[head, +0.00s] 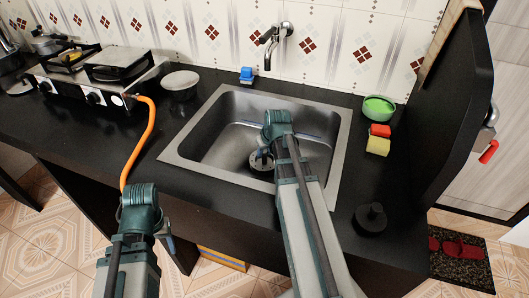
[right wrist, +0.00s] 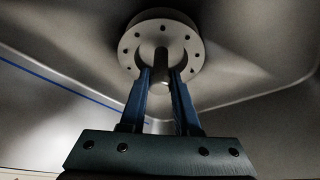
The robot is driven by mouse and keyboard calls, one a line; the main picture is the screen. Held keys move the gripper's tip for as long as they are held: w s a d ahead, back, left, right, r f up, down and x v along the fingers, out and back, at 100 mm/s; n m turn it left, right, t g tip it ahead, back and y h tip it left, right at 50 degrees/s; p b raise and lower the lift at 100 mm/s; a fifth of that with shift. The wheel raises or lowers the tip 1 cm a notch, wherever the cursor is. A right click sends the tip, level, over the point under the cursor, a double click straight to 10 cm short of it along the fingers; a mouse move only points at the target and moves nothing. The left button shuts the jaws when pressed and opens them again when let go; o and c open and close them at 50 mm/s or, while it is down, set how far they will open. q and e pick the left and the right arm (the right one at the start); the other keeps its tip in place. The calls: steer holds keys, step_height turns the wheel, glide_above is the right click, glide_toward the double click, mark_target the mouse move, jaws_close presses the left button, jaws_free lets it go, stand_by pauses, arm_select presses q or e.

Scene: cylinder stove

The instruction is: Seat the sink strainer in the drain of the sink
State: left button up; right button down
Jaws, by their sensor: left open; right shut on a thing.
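The sink strainer (right wrist: 160,28) is a pale grey round disc with holes around its rim and a short central stem. My right gripper (right wrist: 160,78) is shut on that stem with its blue fingers. In the head view the strainer (head: 262,161) shows low inside the steel sink (head: 215,130), just below the green wrist of my right arm. The drain is not clearly visible; I cannot tell whether the disc touches it or sits over it. My left gripper (head: 142,203) is open and empty, at the counter's front edge, left of the sink.
A faucet (head: 276,40) is on the tiled wall behind the sink. A green bowl (head: 378,108), a red and yellow sponge pair (head: 378,142) and a black knobbed object (head: 371,219) stand to the right. An orange hose (head: 149,130) runs from the stove (head: 95,80) at the left.

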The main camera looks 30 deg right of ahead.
mark_target(265, 159)
steer(key=shift+f+b, duration=1.55)
steer(key=shift+f, duration=0.05)
steer(key=c, duration=0.5)
jaws_free()
steer(key=shift+r, duration=0.1)
steer(key=shift+c, duration=0.2)
steer(key=p+v, duration=1.3)
steer(key=shift+r, duration=0.4)
steer(key=shift+s, duration=0.1)
